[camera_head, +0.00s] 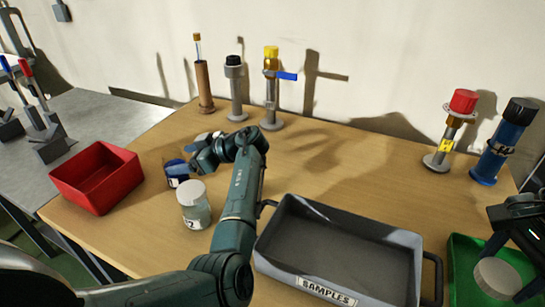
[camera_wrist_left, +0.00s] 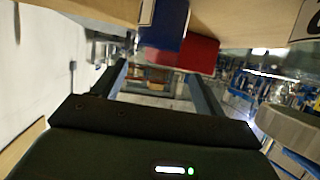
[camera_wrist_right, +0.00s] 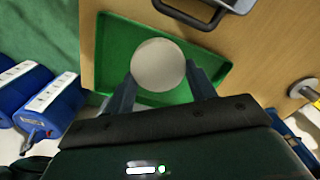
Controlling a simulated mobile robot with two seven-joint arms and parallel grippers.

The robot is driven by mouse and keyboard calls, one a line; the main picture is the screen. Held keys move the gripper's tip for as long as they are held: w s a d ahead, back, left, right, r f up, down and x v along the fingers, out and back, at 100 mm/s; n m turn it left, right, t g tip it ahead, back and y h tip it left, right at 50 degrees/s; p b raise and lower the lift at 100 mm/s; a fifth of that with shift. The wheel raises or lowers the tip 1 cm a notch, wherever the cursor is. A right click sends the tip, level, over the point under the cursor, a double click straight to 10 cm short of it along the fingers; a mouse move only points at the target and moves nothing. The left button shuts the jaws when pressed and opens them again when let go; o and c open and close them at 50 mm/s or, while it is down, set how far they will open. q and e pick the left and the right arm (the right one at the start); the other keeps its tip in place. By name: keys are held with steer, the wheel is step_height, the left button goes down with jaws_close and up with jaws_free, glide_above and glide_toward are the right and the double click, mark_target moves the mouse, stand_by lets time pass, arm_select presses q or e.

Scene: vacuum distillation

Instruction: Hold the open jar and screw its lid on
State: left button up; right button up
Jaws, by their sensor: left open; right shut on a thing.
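A blue jar (camera_head: 177,173) with a white label stands on the wooden table, partly hidden by my left gripper. My left gripper (camera_head: 200,153) is open and empty beside it. In the left wrist view the blue jar (camera_wrist_left: 166,25) shows beyond the open fingers (camera_wrist_left: 160,75), apart from them. A clear jar (camera_head: 195,207) with a pale lid stands closer to me. My right gripper (camera_head: 508,255) is shut on a round pale grey lid (camera_head: 497,278) over the green tray (camera_head: 461,275). The lid (camera_wrist_right: 158,65) sits between the fingertips (camera_wrist_right: 160,82) in the right wrist view.
A red bin (camera_head: 97,178) stands at the table's left edge. A grey SAMPLES tray (camera_head: 345,227) with black handles lies at the front. Several upright fittings line the back, including a yellow-topped valve (camera_head: 271,90) and a blue cylinder (camera_head: 503,143). The middle of the table is clear.

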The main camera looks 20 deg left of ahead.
mark_target(171, 158)
arm_select(q)
steer(key=shift+a, duration=0.4)
arm_select(e)
steer(key=shift+r, duration=0.25)
arm_select(q)
steer(key=x, duration=0.1)
steer(key=p+x, duration=0.1)
steer(key=x, duration=0.1)
steer(key=shift+w+a, duration=0.3)
steer(key=shift+a, duration=0.1)
arm_select(e)
steer(key=shift+r, duration=0.5)
arm_select(q)
steer(key=shift+a+f, duration=0.15)
steer(key=shift+a, duration=0.2)
steer(key=shift+c, duration=0.4)
steer(key=c, duration=1.1)
step_height(171, 158, up, 10)
steer(key=shift+r, duration=0.1)
jaws_close()
arm_select(e)
steer(key=shift+f, duration=0.4)
arm_select(q)
steer(key=shift+s, duration=0.1)
